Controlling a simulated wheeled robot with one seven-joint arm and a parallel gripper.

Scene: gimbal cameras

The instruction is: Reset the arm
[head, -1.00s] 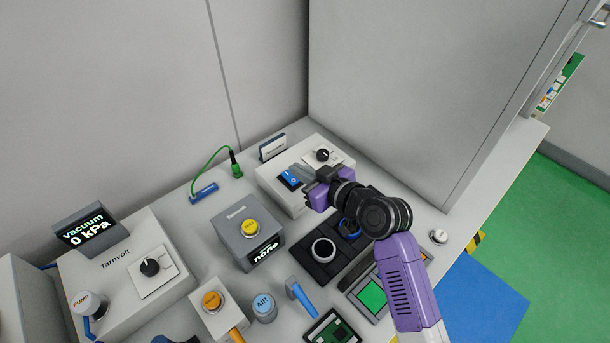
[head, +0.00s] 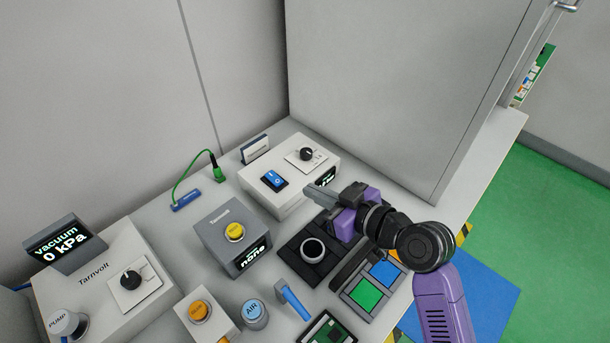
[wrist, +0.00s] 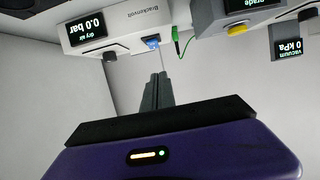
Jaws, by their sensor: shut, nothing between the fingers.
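My gripper (head: 322,195) is purple and grey, on the purple arm at the right of the head view. Its grey fingers are together with nothing between them. They point left, in front of the white box (head: 290,205) with the blue rocker switch (head: 274,180) and black knob (head: 306,154), and look apart from it. In the wrist view the shut fingers (wrist: 157,88) point toward the same box, which appears upside down with a dry air display reading 0.0 bar (wrist: 88,30). My gripper hides part of that display in the head view.
Below my gripper lie a black fixture with a round silver-rimmed part (head: 312,250) and green and blue pads (head: 366,294). A grey box with a yellow button (head: 234,232) stands left. A tall grey cabinet (head: 380,90) rises behind. The air above the bench is clear.

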